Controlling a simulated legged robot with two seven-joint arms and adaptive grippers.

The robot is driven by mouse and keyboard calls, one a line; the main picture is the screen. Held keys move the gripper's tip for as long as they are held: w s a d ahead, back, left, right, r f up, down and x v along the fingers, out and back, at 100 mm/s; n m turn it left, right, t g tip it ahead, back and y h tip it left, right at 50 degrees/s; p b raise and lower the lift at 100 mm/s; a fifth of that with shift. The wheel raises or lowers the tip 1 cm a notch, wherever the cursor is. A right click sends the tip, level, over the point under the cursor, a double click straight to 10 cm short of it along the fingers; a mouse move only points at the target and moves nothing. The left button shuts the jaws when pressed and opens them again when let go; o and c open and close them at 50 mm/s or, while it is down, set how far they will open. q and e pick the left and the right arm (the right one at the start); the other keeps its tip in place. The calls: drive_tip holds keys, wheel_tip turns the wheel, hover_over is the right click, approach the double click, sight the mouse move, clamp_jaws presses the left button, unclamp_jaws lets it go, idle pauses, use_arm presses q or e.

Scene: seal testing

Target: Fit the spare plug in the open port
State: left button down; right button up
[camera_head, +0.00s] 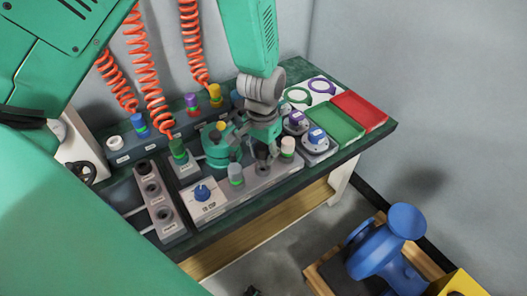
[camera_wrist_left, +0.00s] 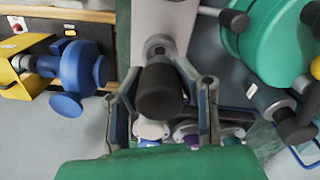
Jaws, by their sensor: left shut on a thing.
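My left gripper (camera_head: 262,150) points down over the grey front rail (camera_head: 255,183) on the bench. It is shut on a dark plug, which shows between the two fingers in the left wrist view (camera_wrist_left: 160,92). In the head view the plug is at or just above the rail, between a grey-and-green plug (camera_head: 236,174) and a white-topped plug (camera_head: 288,147). Whether it sits in a port there is hidden by the fingers. A separate grey block (camera_head: 160,205) at the left has several dark round openings. My right gripper is not in view.
A green round-bodied valve (camera_head: 215,150) stands close left of the gripper. Orange coiled hoses (camera_head: 147,75) hang behind. A blue machine (camera_head: 385,250) stands on the floor.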

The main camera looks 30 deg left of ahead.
use_arm(q)
drive_tip(key=shift+f+b, duration=0.3)
drive_tip(key=shift+f, duration=1.1)
drive_tip(key=c, duration=1.1)
unclamp_jaws()
drive_tip(key=shift+c, duration=0.2)
drive_tip(key=shift+r, duration=0.1)
wheel_tip(320, 180, up, 12)
drive_tip(key=shift+f, duration=0.1)
